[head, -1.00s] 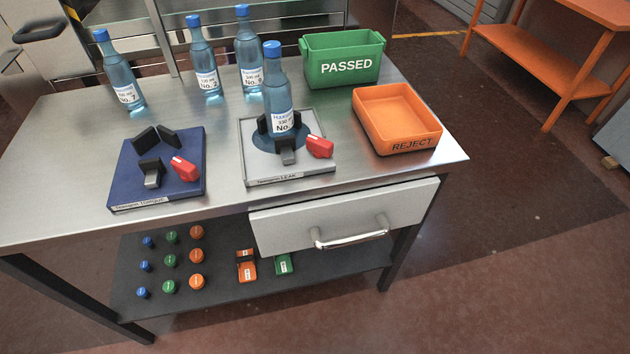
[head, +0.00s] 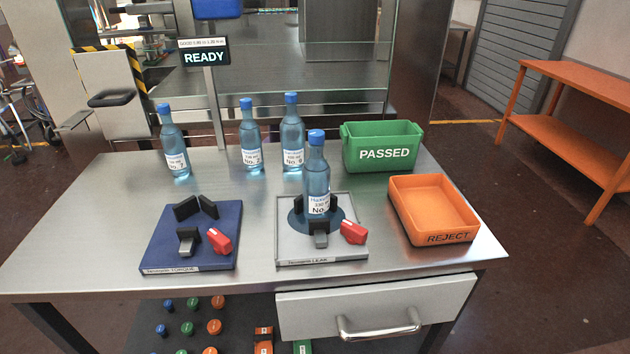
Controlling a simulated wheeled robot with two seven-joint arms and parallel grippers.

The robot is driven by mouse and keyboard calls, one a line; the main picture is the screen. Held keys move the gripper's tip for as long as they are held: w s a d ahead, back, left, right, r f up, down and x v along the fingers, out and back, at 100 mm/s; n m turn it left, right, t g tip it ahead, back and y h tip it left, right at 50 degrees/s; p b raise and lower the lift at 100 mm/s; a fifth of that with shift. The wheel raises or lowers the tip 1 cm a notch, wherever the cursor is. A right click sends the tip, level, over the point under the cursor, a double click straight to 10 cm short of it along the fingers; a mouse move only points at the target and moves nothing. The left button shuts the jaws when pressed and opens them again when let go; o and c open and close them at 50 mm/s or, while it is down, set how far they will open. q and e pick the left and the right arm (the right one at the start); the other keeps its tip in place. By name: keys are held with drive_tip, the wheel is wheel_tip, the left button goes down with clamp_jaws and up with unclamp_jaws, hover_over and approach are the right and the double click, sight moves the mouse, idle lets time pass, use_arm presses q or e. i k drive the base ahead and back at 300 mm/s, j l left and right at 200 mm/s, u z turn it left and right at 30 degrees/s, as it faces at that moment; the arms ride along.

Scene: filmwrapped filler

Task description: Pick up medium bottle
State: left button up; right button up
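Several blue-capped bottles stand upright on the steel table. One bottle (head: 316,172) stands in the clamp of the grey leak tester (head: 284,240), between its black jaws. Three more stand behind it: the left bottle (head: 173,145), the middle bottle (head: 250,140) and the right bottle (head: 291,135). Their labels carry numbers that are small and hard to read. All look alike in shape, and I cannot tell which is the medium one. Neither of my grippers shows in the head view.
A blue torque tester (head: 160,245) stands empty at left. A green PASSED bin (head: 382,147) and an orange REJECT tray (head: 433,207) are at right. A READY display (head: 205,53) rises behind the table. A drawer (head: 378,308) and a lower shelf with caps are below.

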sight(316, 194)
drive_tip(key=i+j+z, duration=0.25)
drive_tip(key=j, duration=0.35)
drive_tip(key=i+j+z, duration=0.1)
drive_tip(key=i+j, duration=0.2)
drive_tip(key=i+j+z, duration=0.1)
drive_tip(key=j, duration=0.25)
drive_tip(key=i+j+z, duration=0.15)
drive_tip(key=i+j, duration=0.05)
drive_tip(key=j, duration=0.1)
